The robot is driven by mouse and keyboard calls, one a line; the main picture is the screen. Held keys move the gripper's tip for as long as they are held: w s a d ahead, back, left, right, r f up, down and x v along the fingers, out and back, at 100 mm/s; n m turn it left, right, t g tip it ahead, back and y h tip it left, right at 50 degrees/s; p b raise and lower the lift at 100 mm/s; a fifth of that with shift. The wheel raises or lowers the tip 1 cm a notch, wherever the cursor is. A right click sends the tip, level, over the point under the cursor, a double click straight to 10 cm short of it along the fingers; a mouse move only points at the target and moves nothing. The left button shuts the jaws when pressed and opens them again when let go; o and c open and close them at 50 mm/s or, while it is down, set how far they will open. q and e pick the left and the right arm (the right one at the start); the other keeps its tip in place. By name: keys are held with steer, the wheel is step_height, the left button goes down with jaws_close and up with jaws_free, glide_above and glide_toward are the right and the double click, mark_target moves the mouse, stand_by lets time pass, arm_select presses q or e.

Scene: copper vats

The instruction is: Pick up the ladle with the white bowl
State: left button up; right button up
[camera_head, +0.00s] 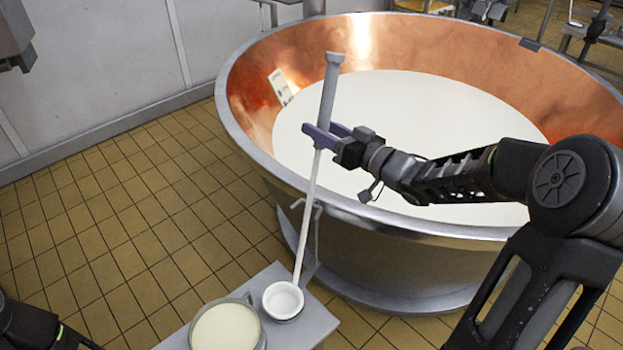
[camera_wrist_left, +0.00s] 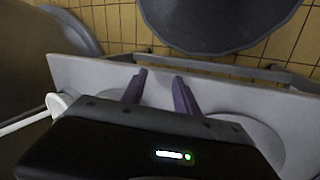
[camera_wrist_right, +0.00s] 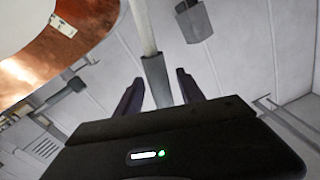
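The ladle has a white bowl (camera_head: 283,301), a long white shaft and a grey grip (camera_head: 329,90). Its bowl is at the grey stand (camera_head: 318,322) and its handle leans up past the vat's rim. The bowl also shows at the left edge of the left wrist view (camera_wrist_left: 60,103). My right gripper (camera_head: 325,136) is at the lower part of the grip. In the right wrist view, the fingers (camera_wrist_right: 160,88) are spread, with the grip between them and a gap showing beside it. My left gripper (camera_wrist_left: 160,88) is open and empty above the stand.
A large copper vat (camera_head: 250,95) of white liquid fills the middle and right. A round container of cream-coloured liquid (camera_head: 225,328) stands beside the ladle's bowl. Tiled floor (camera_head: 100,230) lies open at left, before a pale wall (camera_head: 90,60).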

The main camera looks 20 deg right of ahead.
mark_target(323, 109)
jaws_close()
stand_by(0.3)
steer(key=shift+r, duration=0.1)
arm_select(q)
steer(key=shift+r+p, duration=0.35)
arm_select(e)
step_height(323, 109, up, 10)
steer(key=shift+f, duration=0.1)
stand_by(0.7)
